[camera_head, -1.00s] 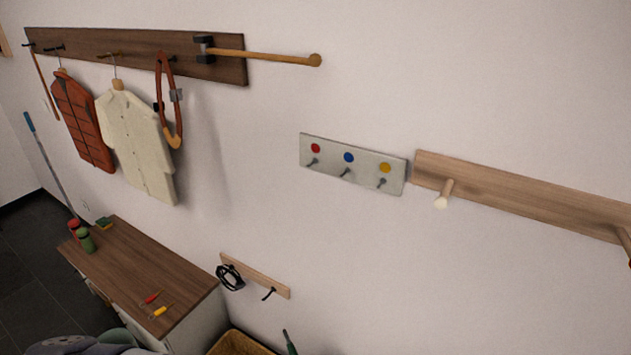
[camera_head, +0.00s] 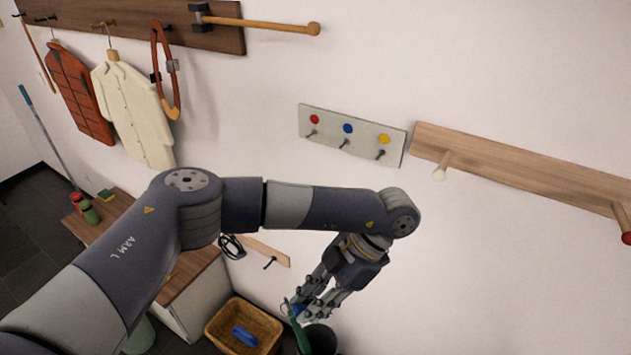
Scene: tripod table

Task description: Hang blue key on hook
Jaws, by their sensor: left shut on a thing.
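The key board (camera_head: 360,149) on the wall is pale grey, with red, blue and yellow dots, each above a small dark hook. The hook under the blue dot (camera_head: 345,143) is bare. My left gripper (camera_head: 303,309) is low in front of the wall, below the key board, pointing down and left. It is shut on a small blue thing (camera_head: 298,309), apparently the blue key, mostly hidden by the fingers. My right gripper is out of view.
Below stand a wicker basket (camera_head: 213,332) with a blue object (camera_head: 245,336) inside, a dark bin (camera_head: 322,340) and a green-handled tool (camera_head: 300,337). A wooden peg rail (camera_head: 520,174) is right of the key board.

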